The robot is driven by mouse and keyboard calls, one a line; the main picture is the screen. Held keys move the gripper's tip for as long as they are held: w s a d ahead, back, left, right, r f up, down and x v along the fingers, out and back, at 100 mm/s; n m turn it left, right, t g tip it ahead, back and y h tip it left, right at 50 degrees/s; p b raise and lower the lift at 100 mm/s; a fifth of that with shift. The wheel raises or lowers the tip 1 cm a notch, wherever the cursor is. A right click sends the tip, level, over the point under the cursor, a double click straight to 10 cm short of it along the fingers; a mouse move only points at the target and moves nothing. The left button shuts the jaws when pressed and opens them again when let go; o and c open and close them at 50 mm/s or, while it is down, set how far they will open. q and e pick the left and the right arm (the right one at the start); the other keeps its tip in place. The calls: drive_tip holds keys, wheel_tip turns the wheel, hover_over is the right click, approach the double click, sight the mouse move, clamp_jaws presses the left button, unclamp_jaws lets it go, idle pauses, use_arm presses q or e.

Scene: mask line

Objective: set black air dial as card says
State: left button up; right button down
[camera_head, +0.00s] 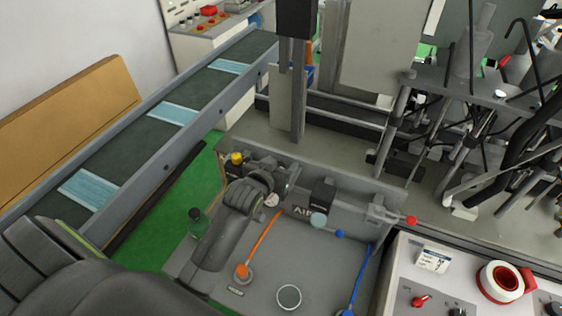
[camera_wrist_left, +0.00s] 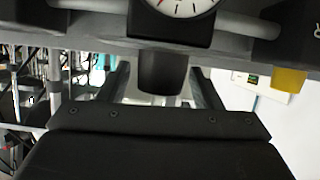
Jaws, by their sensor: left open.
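The black air dial (camera_wrist_left: 162,72) shows in the left wrist view as a dark cylindrical knob under a round white gauge (camera_wrist_left: 180,6). My left gripper (camera_wrist_left: 160,88) is open, with one finger on each side of the knob and a gap visible on both sides. In the head view my left gripper (camera_head: 266,182) is at the air panel (camera_head: 345,215), and my arm and gripper hide the dial there. The card (camera_head: 432,258) is a small white label on the light panel at lower right; its print is too small to read fully.
A yellow knob (camera_head: 237,158) is beside my gripper. A red-handled valve (camera_head: 410,220) is at right. A conveyor with blue masks (camera_head: 172,113) runs along the left.

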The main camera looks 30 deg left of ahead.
use_arm(q)
drive_tip(key=shift+w+f, duration=0.2)
drive_tip(key=shift+w, duration=0.4)
drive_tip(key=c, duration=1)
drive_tip(key=shift+h, duration=0.3)
